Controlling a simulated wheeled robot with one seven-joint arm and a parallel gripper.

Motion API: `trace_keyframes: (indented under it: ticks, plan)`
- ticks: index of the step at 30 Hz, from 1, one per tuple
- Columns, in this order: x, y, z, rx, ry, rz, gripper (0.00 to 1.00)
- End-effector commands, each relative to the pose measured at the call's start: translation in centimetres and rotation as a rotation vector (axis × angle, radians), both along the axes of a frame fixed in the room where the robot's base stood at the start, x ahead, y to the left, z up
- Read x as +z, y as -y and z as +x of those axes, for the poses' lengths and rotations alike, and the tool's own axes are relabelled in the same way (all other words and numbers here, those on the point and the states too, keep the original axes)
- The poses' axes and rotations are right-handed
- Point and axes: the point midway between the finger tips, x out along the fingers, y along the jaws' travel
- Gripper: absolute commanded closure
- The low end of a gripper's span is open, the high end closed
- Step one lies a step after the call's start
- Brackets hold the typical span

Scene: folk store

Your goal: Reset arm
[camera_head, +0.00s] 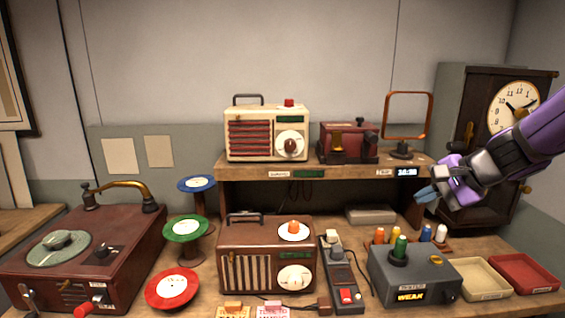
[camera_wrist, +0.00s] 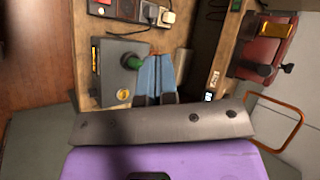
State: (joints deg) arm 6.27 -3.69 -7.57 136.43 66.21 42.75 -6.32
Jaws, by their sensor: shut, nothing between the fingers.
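My gripper (camera_head: 427,194) is at the right in the head view, at the end of my purple arm, raised above the right part of the bench. Its blue fingers are together and hold nothing. In the wrist view the blue fingers (camera_wrist: 159,76) lie side by side over the bench, beside the grey tester box (camera_wrist: 118,72). In the head view that tester box (camera_head: 413,275) sits below the gripper, with a green peg (camera_head: 400,248) on top and a lit "WEAK" label. The gripper appears apart from everything around it.
A wall clock (camera_head: 513,105) in a dark case stands close behind my arm. A shelf (camera_head: 270,172) bears a cream radio (camera_head: 267,133) and a red device (camera_head: 348,142). A brown radio (camera_head: 265,262), record player (camera_head: 85,250), cream tray (camera_head: 483,294) and red tray (camera_head: 540,289) crowd the bench.

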Motion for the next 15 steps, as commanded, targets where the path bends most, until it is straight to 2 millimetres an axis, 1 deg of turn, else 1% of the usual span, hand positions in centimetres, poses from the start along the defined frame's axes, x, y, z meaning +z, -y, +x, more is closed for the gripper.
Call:
trace_keyframes:
  ticks: [1, 6, 11, 15]
  plan:
    - [1.1, -0.7, -1.5, 0.06, 0.023, -0.041, 1.0]
    - [3.3, -2.3, -6.5, 0.259, 0.072, -0.205, 1.0]
    - [4.7, -2.7, -11.1, 0.422, 0.113, -0.383, 1.0]
    - [5.6, -2.3, -14.9, 0.544, 0.146, -0.556, 1.0]
